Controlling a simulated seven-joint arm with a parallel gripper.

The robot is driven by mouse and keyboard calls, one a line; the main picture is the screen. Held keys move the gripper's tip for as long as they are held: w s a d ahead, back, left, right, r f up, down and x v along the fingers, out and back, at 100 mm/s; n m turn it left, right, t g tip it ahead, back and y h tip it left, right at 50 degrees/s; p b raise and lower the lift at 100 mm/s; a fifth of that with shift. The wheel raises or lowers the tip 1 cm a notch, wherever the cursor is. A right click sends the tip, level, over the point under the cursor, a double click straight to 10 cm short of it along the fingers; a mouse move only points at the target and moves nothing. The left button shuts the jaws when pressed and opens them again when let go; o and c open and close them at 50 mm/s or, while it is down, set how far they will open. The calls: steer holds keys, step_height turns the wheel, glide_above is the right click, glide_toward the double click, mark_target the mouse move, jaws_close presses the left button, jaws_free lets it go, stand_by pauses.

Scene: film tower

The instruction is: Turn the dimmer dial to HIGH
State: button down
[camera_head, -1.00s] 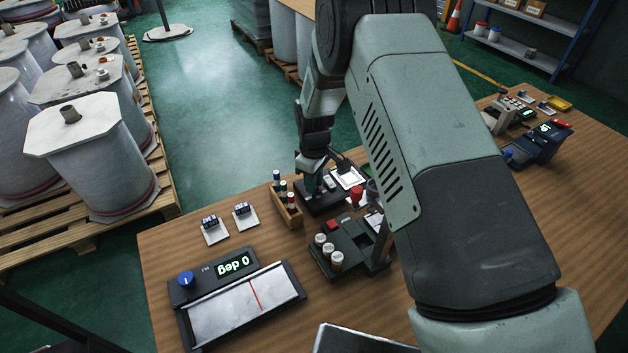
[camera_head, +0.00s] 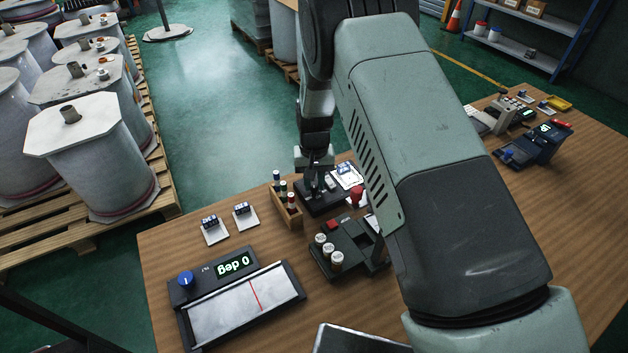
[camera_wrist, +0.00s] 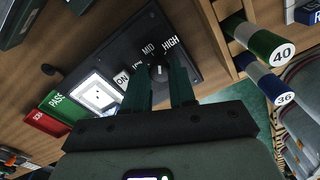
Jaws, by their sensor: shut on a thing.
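The dimmer dial (camera_wrist: 159,73) is a dark knob with a white pointer line on a black panel (camera_wrist: 184,38). White labels run beside it, with MID and HIGH clear. In the wrist view the pointer points up, roughly between MID and HIGH. My gripper (camera_wrist: 161,69) has its two dark green fingers on either side of the dial and is shut on it. In the head view my gripper (camera_head: 316,184) is down at the black panel (camera_head: 318,206); the dial is hidden there.
A bright lit pad (camera_wrist: 97,95) and green PASS and red blocks (camera_wrist: 60,106) lie left of the dial. A wooden rack (camera_head: 291,213) holds several rolls close by. A red-knobbed device (camera_head: 357,195) stands near. A 0 deg readout unit (camera_head: 235,263) sits front left.

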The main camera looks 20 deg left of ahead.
mark_target(314, 185)
steer(key=m, duration=0.5)
steer(key=shift+m, duration=0.3)
stand_by(0.4)
steer(key=c, duration=0.9)
jaws_free()
step_height(314, 185, up, 11)
steer(key=shift+f, duration=0.1)
